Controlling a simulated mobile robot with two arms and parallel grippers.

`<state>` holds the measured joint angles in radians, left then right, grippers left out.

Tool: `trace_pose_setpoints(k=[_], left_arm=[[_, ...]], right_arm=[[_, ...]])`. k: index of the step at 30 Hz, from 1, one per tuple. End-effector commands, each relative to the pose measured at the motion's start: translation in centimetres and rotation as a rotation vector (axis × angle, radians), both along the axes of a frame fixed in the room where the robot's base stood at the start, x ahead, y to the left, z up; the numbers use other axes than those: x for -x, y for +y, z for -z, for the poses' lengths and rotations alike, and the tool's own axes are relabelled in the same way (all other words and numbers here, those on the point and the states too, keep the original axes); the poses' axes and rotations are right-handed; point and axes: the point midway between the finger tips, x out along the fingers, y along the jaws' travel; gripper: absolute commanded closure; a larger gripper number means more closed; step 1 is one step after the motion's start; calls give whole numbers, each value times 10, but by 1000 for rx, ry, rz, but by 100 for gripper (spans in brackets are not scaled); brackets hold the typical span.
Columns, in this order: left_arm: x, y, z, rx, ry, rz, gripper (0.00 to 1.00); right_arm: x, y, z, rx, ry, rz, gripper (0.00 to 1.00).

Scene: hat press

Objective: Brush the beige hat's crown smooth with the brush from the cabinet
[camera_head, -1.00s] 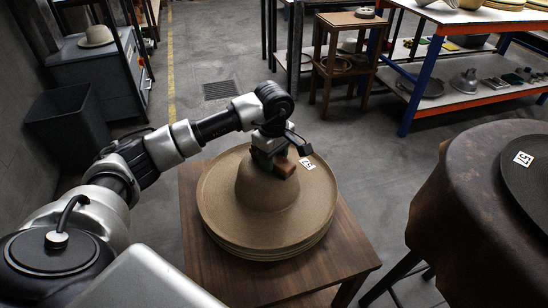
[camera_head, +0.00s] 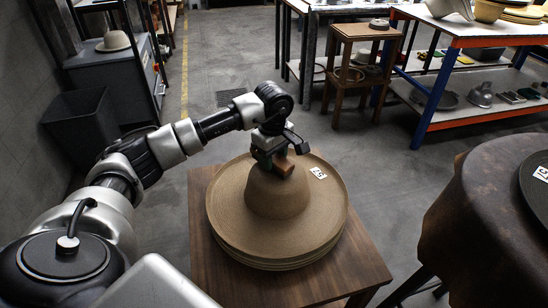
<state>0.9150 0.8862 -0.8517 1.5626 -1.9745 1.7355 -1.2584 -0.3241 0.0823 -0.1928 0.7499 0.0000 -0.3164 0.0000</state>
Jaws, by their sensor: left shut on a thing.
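The beige hat (camera_head: 277,192) sits crown up on top of a stack of wide brims on a wooden table (camera_head: 215,262). A white tag (camera_head: 318,173) lies on its brim at the right. My left gripper (camera_head: 279,158) is above the crown and shut on the brush (camera_head: 284,166), a small brown wooden block. The brush is at the upper right of the crown and looks in contact with it, though its underside is hidden. My right gripper is not in view.
A dark-covered round table (camera_head: 480,215) with a tagged dark disc stands at the right. A black bin (camera_head: 85,125) and a cabinet (camera_head: 110,72) with another hat (camera_head: 114,41) are at the left. A wooden stand (camera_head: 350,85) and a blue-legged shelf (camera_head: 440,104) stand behind. Grey floor lies between.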

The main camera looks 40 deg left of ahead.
Motion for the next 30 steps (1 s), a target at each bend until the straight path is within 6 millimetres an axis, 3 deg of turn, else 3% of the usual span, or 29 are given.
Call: trace_pose_setpoints(k=[11, 21, 30], left_arm=[[4, -19, 1, -1, 4, 3, 77], [8, -39, 2, 0, 4, 3, 77], [9, -45, 2, 0, 4, 2, 77]], right_arm=[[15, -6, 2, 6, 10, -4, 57], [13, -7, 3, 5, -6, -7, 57], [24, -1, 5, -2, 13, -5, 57]])
